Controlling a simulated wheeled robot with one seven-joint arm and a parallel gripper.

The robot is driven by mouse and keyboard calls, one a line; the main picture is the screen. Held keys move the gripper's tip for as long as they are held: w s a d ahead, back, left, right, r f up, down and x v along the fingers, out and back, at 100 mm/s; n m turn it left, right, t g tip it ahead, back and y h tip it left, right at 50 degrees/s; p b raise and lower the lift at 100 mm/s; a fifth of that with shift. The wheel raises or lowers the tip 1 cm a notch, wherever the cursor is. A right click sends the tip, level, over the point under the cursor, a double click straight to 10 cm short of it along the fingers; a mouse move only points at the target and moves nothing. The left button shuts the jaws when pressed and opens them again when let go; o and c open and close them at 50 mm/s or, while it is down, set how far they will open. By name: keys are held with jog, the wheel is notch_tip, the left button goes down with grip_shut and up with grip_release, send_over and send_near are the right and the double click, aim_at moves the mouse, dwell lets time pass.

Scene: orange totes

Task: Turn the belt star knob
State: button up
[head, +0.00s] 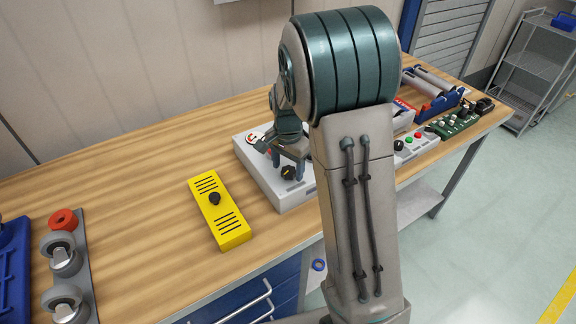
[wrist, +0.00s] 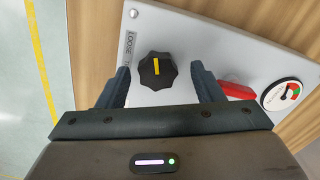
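The black star knob (wrist: 157,71) with a yellow mark sits on a light grey panel (wrist: 220,35), close to a label that reads "LOOSE" in part. In the head view the knob (head: 288,172) shows just below my gripper (head: 287,168). In the wrist view my gripper (wrist: 160,85) is open, with one finger on each side of the knob. Gaps show between the knob and both fingers. I cannot tell how far the fingertips are above the panel.
A red handle (wrist: 236,90) and a round gauge (wrist: 282,94) are on the panel right of the fingers. A yellow box (head: 232,232) with a black knob lies left of the panel on the wooden bench (head: 130,190). Other boxes and tools stand at the right.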

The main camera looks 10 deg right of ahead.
aim_at(288, 170)
notch_tip(288, 170, up, 14)
jog(key=b, duration=0.1)
dwell(0.5)
jog(key=shift+f, duration=0.15)
jog(key=s+f+n+t, duration=0.2)
jog(key=s+n, duration=0.8)
jog(key=s, duration=1.2)
jog(key=shift+n+t, duration=0.3)
jog(key=shift+t, duration=0.3)
